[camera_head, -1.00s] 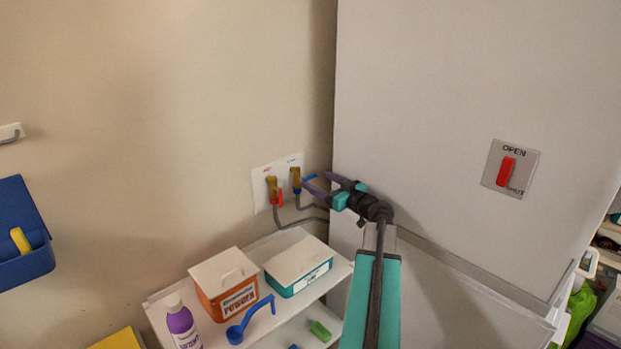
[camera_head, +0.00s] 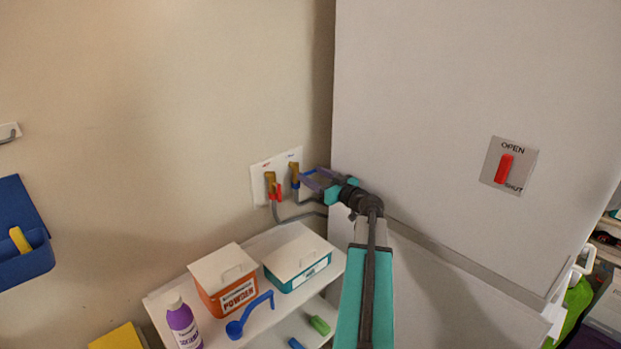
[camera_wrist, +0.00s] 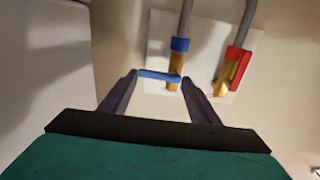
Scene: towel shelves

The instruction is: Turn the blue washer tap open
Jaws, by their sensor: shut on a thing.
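The blue washer tap (camera_head: 294,172) is a brass valve on a white wall plate. It also shows in the wrist view (camera_wrist: 175,76), where its blue lever (camera_wrist: 158,75) sticks out sideways, across the line of its pipe. My gripper (camera_head: 309,180) is at the tap from the right. In the wrist view my gripper (camera_wrist: 159,80) has one finger at each end of the blue lever and is shut on it lengthwise. In the head view the fingers partly hide the lever.
The red tap (camera_head: 271,186) is close on the left, its lever along its pipe. Grey hoses hang below. A shelf (camera_head: 232,335) holds a powder box (camera_head: 230,297), a teal box (camera_head: 297,273), a blue scoop (camera_head: 236,328) and a purple bottle (camera_head: 182,323). A tall panel (camera_head: 420,120) bounds the right.

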